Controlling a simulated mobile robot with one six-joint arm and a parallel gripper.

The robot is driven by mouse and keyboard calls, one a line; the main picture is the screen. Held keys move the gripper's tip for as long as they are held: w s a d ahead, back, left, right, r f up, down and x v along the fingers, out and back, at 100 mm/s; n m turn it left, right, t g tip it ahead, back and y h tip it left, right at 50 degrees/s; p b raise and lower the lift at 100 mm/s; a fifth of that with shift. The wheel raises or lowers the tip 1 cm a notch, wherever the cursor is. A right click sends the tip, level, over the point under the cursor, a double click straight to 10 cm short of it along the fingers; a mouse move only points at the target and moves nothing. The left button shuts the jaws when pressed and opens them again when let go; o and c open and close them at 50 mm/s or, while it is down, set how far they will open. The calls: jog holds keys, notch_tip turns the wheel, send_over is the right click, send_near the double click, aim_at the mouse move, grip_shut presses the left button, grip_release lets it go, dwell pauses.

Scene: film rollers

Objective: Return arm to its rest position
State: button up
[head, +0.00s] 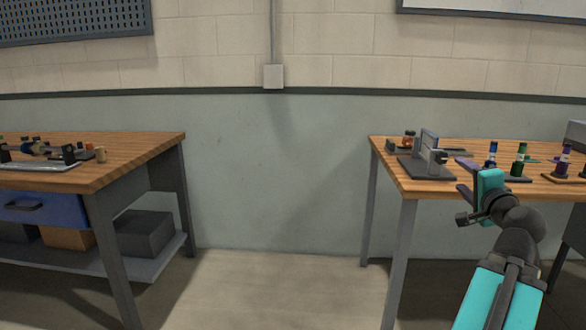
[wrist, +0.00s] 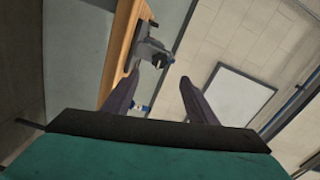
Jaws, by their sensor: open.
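My arm with teal links rises at the lower right of the head view. My gripper (head: 464,178) is at its end, in front of the right table's edge in the picture. In the wrist view my gripper (wrist: 158,82) shows two dark fingers spread apart with nothing between them. The wrist view is strongly tilted. A grey fixture (head: 424,158) on the right table is left of my gripper in the head view, and a grey fixture (wrist: 153,52) also shows beyond the fingers in the wrist view.
The right wooden table (head: 450,188) bears several small rollers and stands, including a green one (head: 519,160) and a purple one (head: 564,160). The left workbench (head: 120,165) has a blue drawer (head: 45,209) and a lower shelf. Bare floor (head: 280,290) lies between the two.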

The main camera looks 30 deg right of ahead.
jog(key=w+a+f+n+y+p, duration=0.2)
jog(key=w+a+f+y+p, duration=0.45)
jog(key=w, duration=0.65)
jog(key=w+a+f+n+y+p, duration=0.15)
jog(key=w+a+f+p, duration=0.3)
jog(key=w+a, duration=0.65)
jog(key=w+a+f+n+g+y+p, duration=0.25)
jog(key=w+a+f+p, duration=0.2)
jog(key=a+f, duration=0.5)
jog(key=w+a+f+n+g+y+p, duration=0.25)
jog(key=a+f+p, duration=0.35)
jog(key=a, duration=0.7)
jog(key=s+a+f+n+g+y+p, duration=0.1)
jog(key=s+a+f+n+g+p, duration=0.25)
jog(key=s+a+f, duration=0.65)
jog(key=s+a+f+n+g+y+p, duration=0.15)
jog(key=s+a+f+g+p, duration=0.45)
jog(key=a, duration=0.7)
jog(key=s+a+f+n+g+h+p, duration=0.1)
jog(key=s+f+n, duration=0.15)
jog(key=s, duration=0.45)
jog(key=s+a+f+n+g+h, duration=0.1)
jog(key=s+a+f+n+g, duration=0.1)
jog(key=s+f, duration=0.3)
jog(key=s+d+n+g+h, duration=0.2)
jog(key=s+d, duration=0.4)
jog(key=s, duration=0.4)
jog(key=shift+n+h+p, duration=0.3)
jog(key=shift+n+h, duration=0.15)
jog(key=shift+n, duration=0.85)
